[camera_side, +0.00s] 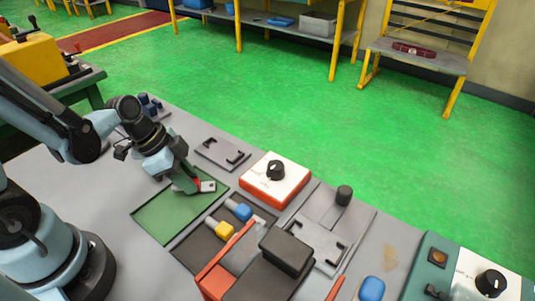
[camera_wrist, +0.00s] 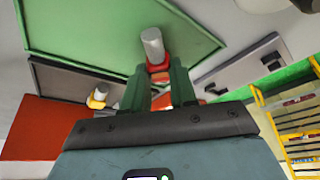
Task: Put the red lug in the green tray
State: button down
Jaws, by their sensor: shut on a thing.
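The red lug (camera_side: 207,186) has a red body and a pale grey barrel. My gripper (camera_side: 192,186) is shut on it, pointing down at the far right corner of the green tray (camera_side: 160,215) in the side view. In the wrist view the red lug (camera_wrist: 153,45) sits between the fingertips of my gripper (camera_wrist: 157,80), its grey barrel seen against the green tray (camera_wrist: 90,25). I cannot tell whether the lug touches the tray or hangs just above it. The visible part of the tray is empty.
A dark tray (camera_side: 190,252) beside the green one holds a yellow lug (camera_side: 219,229) and a blue lug (camera_side: 239,211). A red and white box with a black knob (camera_side: 275,170) stands to the right. A grey plate (camera_side: 215,150) lies behind.

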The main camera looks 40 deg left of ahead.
jog(key=shift+f, duration=0.15)
jog(key=c, duration=0.9)
grip_release()
jog(key=shift+v, duration=6.05)
jog(key=shift+w+d+r+n+t+y, duration=0.3)
jog(key=shift+w+n+t+y, duration=0.4)
jog(key=shift+n, duration=0.8)
jog(key=shift+w+d+r+n+t+y, duration=0.15)
jog(key=shift+w+d+n+t+y, duration=0.4)
jog(key=shift+n, duration=0.95)
jog(key=shift+w+d+r+n+t+y, duration=0.25)
jog(key=shift+w+n+t, duration=0.4)
jog(key=shift+w+n, duration=0.65)
jog(key=shift+s+a, duration=0.1)
jog(key=shift+s, duration=0.1)
